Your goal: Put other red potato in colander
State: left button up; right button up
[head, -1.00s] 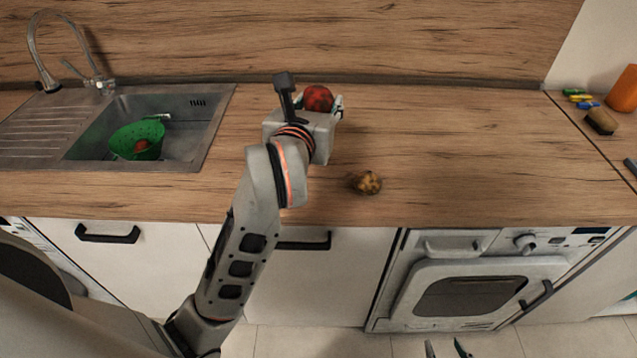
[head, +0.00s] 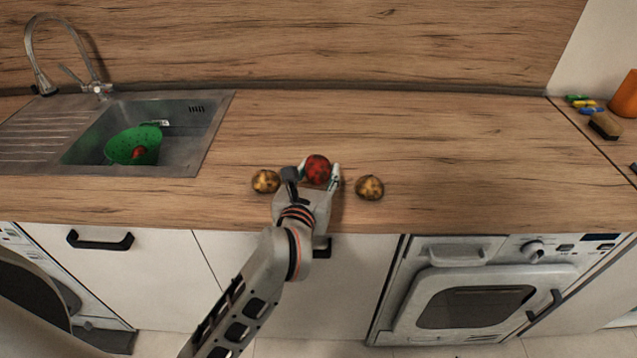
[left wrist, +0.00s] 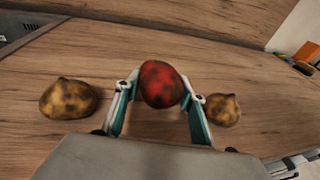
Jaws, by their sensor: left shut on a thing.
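My left gripper (head: 318,172) is shut on a red potato (head: 317,169) with dark blotches, near the front part of the worktop. In the left wrist view the red potato (left wrist: 162,84) sits between the two fingertips (left wrist: 160,92). The green colander (head: 122,147) stands in the sink at the left, tilted, with another red potato (head: 138,152) inside it. My right gripper is not in view.
Yellow-brown potatoes lie either side of my left gripper, one left (head: 265,181) and one right (head: 369,187). The metal sink (head: 212,130) has a tall tap (head: 42,60). A sponge (head: 605,125) lies far right. The worktop behind the potatoes is clear.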

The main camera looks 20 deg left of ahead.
aim_at(318, 183)
pick_arm(q)
jog(key=shift+f, duration=1.55)
jog(key=shift+f, duration=0.15)
jog(key=shift+f, duration=0.1)
jog(key=o, duration=1.2)
